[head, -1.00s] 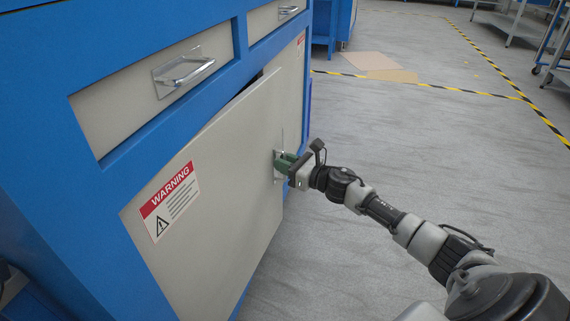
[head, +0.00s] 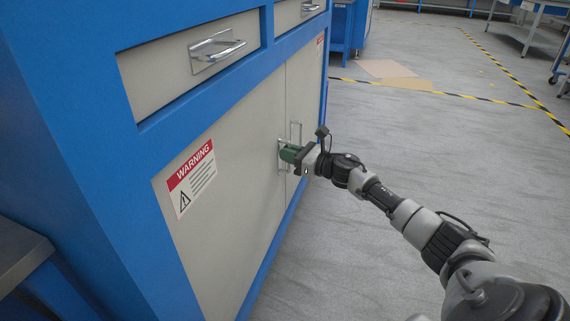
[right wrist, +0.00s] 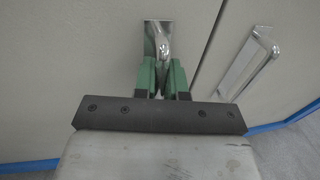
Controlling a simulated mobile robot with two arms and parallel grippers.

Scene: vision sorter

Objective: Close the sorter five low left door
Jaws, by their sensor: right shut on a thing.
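The low left door (head: 232,205) is a beige panel with a red-and-white warning label (head: 191,178). It looks flush with the blue cabinet frame (head: 130,190), with no clear gap along its top edge. My right gripper (head: 287,154) is at the door's right edge, its green fingers shut on the door's metal handle. In the right wrist view the fingers sit on both sides of the handle (right wrist: 163,42), which they partly hide. My left gripper is not in view.
The neighbouring low right door (head: 304,100) is shut, and its bar handle (right wrist: 243,70) is close to the right of my gripper. A drawer with a handle (head: 216,50) is above. Open grey floor (head: 420,170) lies to the right.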

